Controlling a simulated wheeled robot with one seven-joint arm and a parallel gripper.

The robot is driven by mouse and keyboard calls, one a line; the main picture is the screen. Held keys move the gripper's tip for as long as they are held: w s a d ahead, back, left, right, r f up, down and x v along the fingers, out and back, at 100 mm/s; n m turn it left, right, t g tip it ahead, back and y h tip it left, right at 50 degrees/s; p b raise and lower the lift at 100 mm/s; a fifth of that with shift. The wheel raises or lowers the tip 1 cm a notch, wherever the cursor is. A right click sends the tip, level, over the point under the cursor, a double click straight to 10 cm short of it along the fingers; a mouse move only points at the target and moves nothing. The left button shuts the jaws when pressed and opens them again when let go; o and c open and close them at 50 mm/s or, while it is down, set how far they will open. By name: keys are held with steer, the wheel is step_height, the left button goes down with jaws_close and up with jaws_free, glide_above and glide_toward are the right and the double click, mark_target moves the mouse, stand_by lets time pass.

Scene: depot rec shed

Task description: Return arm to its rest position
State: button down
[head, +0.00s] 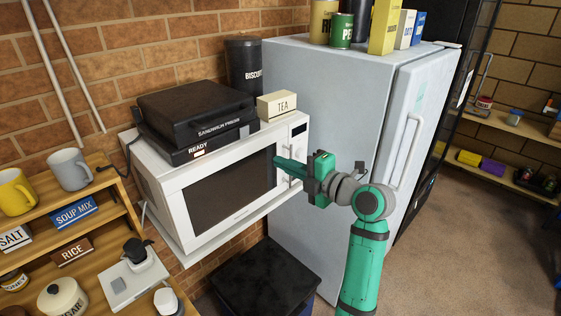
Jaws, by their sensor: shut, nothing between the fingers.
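My green arm rises from the lower right of the head view. My gripper (283,166) is shut and points left at the right side of the white microwave's front, by its door edge and controls. No object shows in its fingers. Whether the fingertips touch the microwave (160,205) I cannot tell. The microwave door looks closed. Part of the microwave's front is hidden behind my gripper.
A white fridge (345,75) stands close behind my arm, with its handle (407,150) sticking out. A black sandwich press (195,105) and a tea box (276,105) sit on the microwave. A black bin (265,280) stands below. Wooden shelves (92,240) are at left. Floor at right is clear.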

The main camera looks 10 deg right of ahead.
steer(key=s+a+f+m+t+h, duration=0.15)
steer(key=f+m, duration=0.35)
steer(key=f, duration=0.5)
steer(key=s+a+f+m+t+h, duration=0.15)
steer(key=f+m, duration=0.35)
steer(key=f, duration=0.5)
steer(key=s+a+f+m+g+h, duration=0.1)
steer(key=s+a+f+m+h, duration=0.1)
steer(key=s+f+m, duration=0.35)
steer(key=s+a+f+m+h, duration=0.2)
steer(key=s+f+m+h, duration=0.1)
steer(key=s+f, duration=0.45)
steer(key=s+a+f+m+h, duration=0.1)
steer(key=s+f+m, duration=0.15)
steer(key=s, duration=0.55)
steer(key=s+a+f+m+h, duration=0.15)
steer(key=s+f, duration=0.25)
steer(key=s, duration=0.4)
steer(key=s+r+m, duration=0.1)
steer(key=s+r, duration=0.2)
steer(key=s, duration=0.6)
steer(key=s+a+r+m, duration=0.1)
steer(key=s+r, duration=0.3)
steer(key=s, duration=0.5)
steer(key=shift+s+a+r+m, duration=0.15)
steer(key=shift+s+a+m, duration=0.1)
steer(key=shift+m, duration=0.2)
steer(key=shift+y, duration=0.25)
steer(key=shift+w+a, duration=0.1)
